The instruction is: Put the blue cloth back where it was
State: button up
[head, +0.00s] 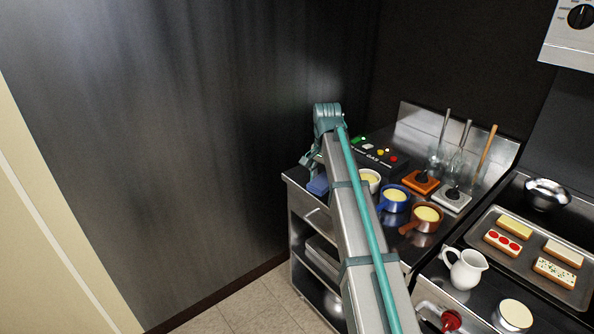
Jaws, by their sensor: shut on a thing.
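The blue cloth (318,186) is a small blue patch at the left end of the steel counter (297,176), partly hidden by my arm. My gripper (309,171) is at the cloth, pointing down, and is shut on it. The fingertips are small and partly covered, and I cannot tell whether the cloth touches the counter.
Right of my arm stand a white cup (370,178), a blue pan (394,201) and a brown pan (426,217). A black panel with coloured knobs (375,157) lies behind. A white jug (466,268) and a baking tray (490,219) are farther right.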

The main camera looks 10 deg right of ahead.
jog(key=w+d+r+m+b, duration=0.1)
jog(key=w+r+m, duration=0.1)
jog(key=w+m, duration=0.9)
jog(key=m+p, duration=0.4)
jog(key=m, duration=0.5)
send_over(304, 170)
jog(key=s, duration=0.1)
jog(key=f, duration=0.7)
jog(key=shift+s+d+f, duration=0.2)
jog(key=shift+d, duration=0.05)
jog(key=shift+w+a+f+p, duration=0.1)
jog(key=shift+w+f+p, duration=0.3)
jog(key=shift+f, duration=0.15)
jog(key=shift+w+f+p, duration=0.15)
jog(key=shift+f+p, duration=0.3)
jog(key=shift+f, duration=1.4)
jog(key=shift+f, duration=0.15)
jog(key=o, duration=1.2)
